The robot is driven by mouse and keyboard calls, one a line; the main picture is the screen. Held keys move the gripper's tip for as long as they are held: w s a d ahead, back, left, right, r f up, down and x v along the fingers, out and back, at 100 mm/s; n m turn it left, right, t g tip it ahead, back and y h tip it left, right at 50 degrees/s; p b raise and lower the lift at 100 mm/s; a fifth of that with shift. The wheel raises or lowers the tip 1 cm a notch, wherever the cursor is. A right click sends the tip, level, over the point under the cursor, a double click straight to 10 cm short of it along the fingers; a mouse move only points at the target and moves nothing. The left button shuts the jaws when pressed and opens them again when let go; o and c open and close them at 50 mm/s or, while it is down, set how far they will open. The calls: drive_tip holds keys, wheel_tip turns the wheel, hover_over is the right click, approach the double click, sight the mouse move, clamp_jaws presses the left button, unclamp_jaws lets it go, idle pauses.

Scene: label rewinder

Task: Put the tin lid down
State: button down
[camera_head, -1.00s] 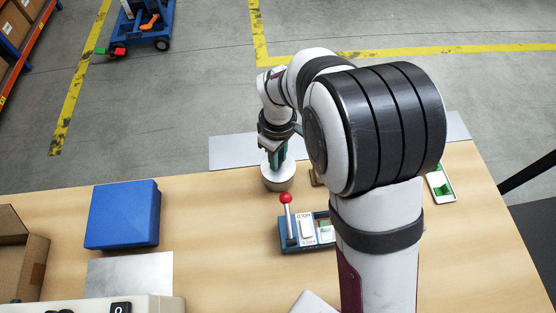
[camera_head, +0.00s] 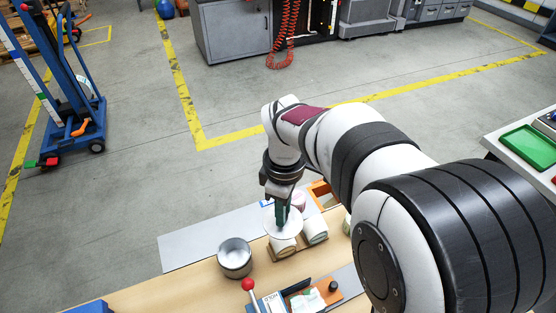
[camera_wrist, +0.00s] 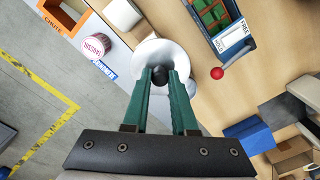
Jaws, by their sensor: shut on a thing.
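My gripper (camera_head: 282,217) is shut on the dark knob (camera_wrist: 160,76) of the tin lid, a round pale disc (camera_head: 270,226). The lid also shows in the wrist view (camera_wrist: 148,58), in front of my green fingers (camera_wrist: 162,92). In the head view the lid is held roughly level over or near a pale roll (camera_head: 285,248); I cannot tell the gap beneath it. The open, empty-looking metal tin (camera_head: 235,262) stands to the left of the lid on the table.
A second roll (camera_head: 315,230) stands right of the lid. A pink roll (camera_wrist: 95,45) and an orange chute (camera_wrist: 50,14) lie beyond. A red-knobbed lever (camera_head: 248,285) rises in front. A grey plate (camera_head: 190,250) lies left of the tin; its left part is bare.

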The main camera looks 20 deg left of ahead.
drive_tip(key=w+a+f, duration=0.3)
drive_tip(key=w+f, duration=0.2)
drive_tip(key=w, duration=0.1)
drive_tip(key=s+a+f, duration=0.1)
drive_tip(key=a+f, duration=0.1)
drive_tip(key=a, duration=0.1)
drive_tip(key=a+f, duration=0.2)
drive_tip(key=a, duration=0.2)
drive_tip(key=s+a+f, duration=0.1)
drive_tip(key=a+f, duration=0.2)
drive_tip(key=a, duration=0.1)
drive_tip(key=shift+s+a, duration=0.15)
drive_tip(key=shift+s, duration=0.15)
drive_tip(key=shift+f, duration=1.9)
drive_tip(key=c, duration=0.7)
unclamp_jaws()
drive_tip(key=shift+f, duration=0.15)
